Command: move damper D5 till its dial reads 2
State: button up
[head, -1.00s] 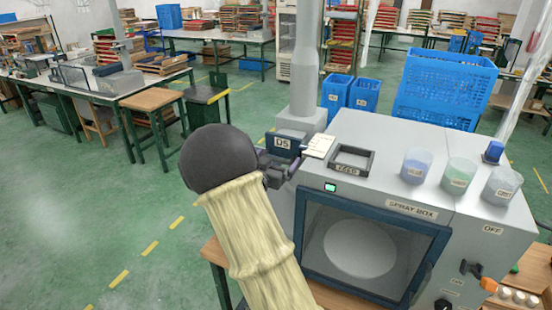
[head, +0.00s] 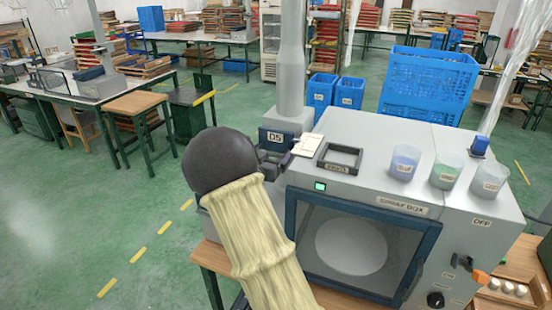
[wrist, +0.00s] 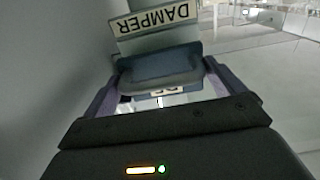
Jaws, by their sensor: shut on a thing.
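Damper D5 is at the left rear of the spray box, at the foot of a grey duct; its dark blue part (head: 276,138) bears the D5 label in the head view. My gripper (head: 283,160) is right in front of it, partly hidden by my dark wrist. In the wrist view the DAMPER label (wrist: 155,18) appears upside down above a blue-grey handle (wrist: 160,72). The fingers of my gripper (wrist: 160,92) sit on both sides of this handle, shut on it. A small label below the handle is mostly hidden. I cannot make out a dial reading.
The spray box (head: 400,207) has a dark-framed window, with a black tray frame (head: 340,158) and a cream card (head: 307,145) on top. Several cups, including a blue one (head: 404,162), stand at its right. Blue crates (head: 428,85) are behind. Green floor at left is open.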

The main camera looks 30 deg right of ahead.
jog(key=shift+w+d, duration=0.15)
jog(key=o, duration=1)
jog(key=shift+o, duration=0.2)
jog(key=b+v, duration=0.4)
jog(key=v, duration=1.3)
